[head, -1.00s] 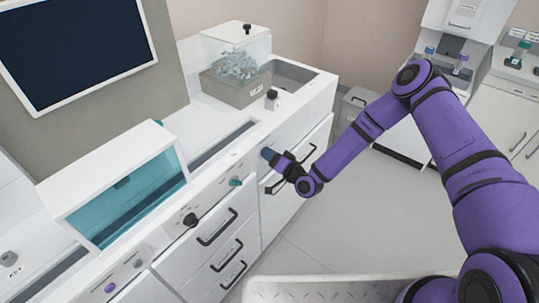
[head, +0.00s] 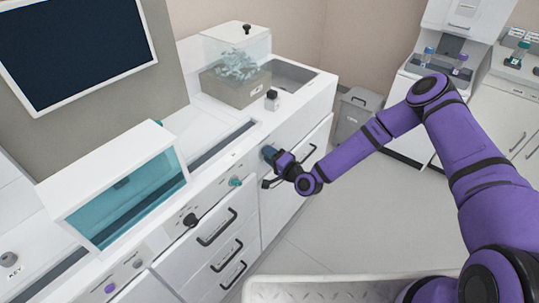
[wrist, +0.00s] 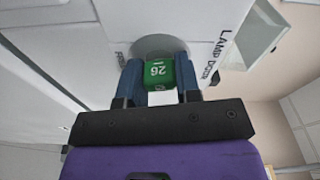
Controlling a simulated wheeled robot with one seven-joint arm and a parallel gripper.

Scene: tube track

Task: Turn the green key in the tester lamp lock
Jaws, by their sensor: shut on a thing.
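The green key (wrist: 158,74), its head marked 26, is between my gripper's two blue fingers in the wrist view. My gripper (wrist: 157,82) is shut on this key. The key is right in front of a round grey lock plate (wrist: 158,44) on a white panel lettered "LAMP DOOR". The fingers and key head hide the keyhole, so how deep the key sits cannot be told. In the head view my gripper (head: 269,154) is against the white cabinet front, and its fingers hide the key and lock.
A teal knob (head: 236,181) and a black knob (head: 190,220) stick out left of my gripper. Drawer handles (head: 216,228) project below. The floor (head: 350,225) to the right is open.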

